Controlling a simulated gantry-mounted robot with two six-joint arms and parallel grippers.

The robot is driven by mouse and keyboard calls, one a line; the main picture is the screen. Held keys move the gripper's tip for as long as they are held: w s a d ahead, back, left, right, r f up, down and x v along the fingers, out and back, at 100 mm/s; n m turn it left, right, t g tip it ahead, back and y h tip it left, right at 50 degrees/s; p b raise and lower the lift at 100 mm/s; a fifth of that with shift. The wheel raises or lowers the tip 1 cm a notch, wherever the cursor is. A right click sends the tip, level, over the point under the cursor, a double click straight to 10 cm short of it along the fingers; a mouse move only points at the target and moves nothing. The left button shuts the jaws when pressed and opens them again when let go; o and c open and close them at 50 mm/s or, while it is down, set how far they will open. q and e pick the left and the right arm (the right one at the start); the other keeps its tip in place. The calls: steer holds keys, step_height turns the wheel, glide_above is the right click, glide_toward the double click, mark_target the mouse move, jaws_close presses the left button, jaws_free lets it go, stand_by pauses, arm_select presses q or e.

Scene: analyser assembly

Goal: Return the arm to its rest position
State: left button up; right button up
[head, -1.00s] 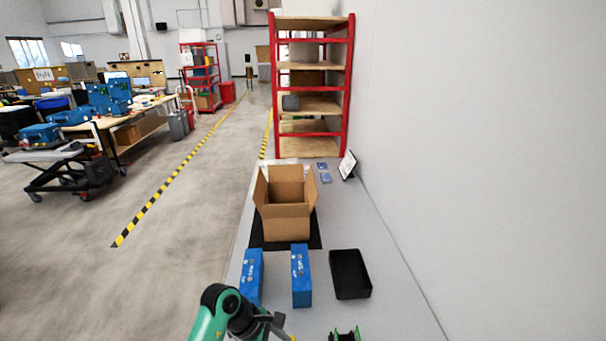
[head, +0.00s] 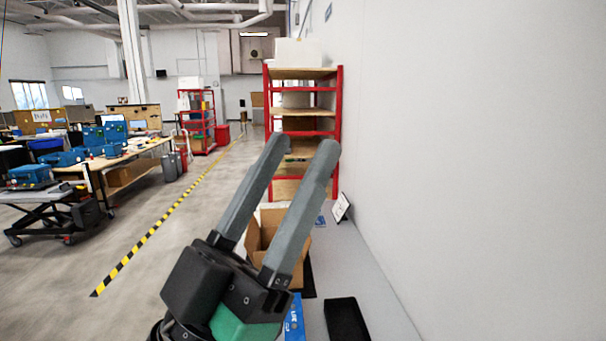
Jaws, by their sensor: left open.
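My left gripper (head: 303,146) is large in the middle of the head view, raised up close to the camera. Its two long grey fingers point up and away and stand apart, with nothing between them. The gripper's black and green body hides part of the table's left side. My right gripper is not in view.
An open cardboard box (head: 298,262) stands on the grey table (head: 360,262) behind my left gripper, partly hidden. A blue box (head: 295,318) and a black tray (head: 346,320) show at the bottom edge. A red shelf rack (head: 338,110) stands beyond, with a white wall at right.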

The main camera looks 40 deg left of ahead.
arm_select(q)
steer(key=shift+d+f+m+h, duration=0.15)
steer(key=shift+d+m+h, duration=0.15)
steer(key=shift+d+h, duration=0.55)
steer(key=shift+a, duration=0.25)
step_height(320, 180, up, 26)
steer(key=p, duration=2.6)
steer(key=shift+r+p, duration=0.25)
steer(key=shift+p, duration=0.05)
steer(key=shift+w, duration=0.1)
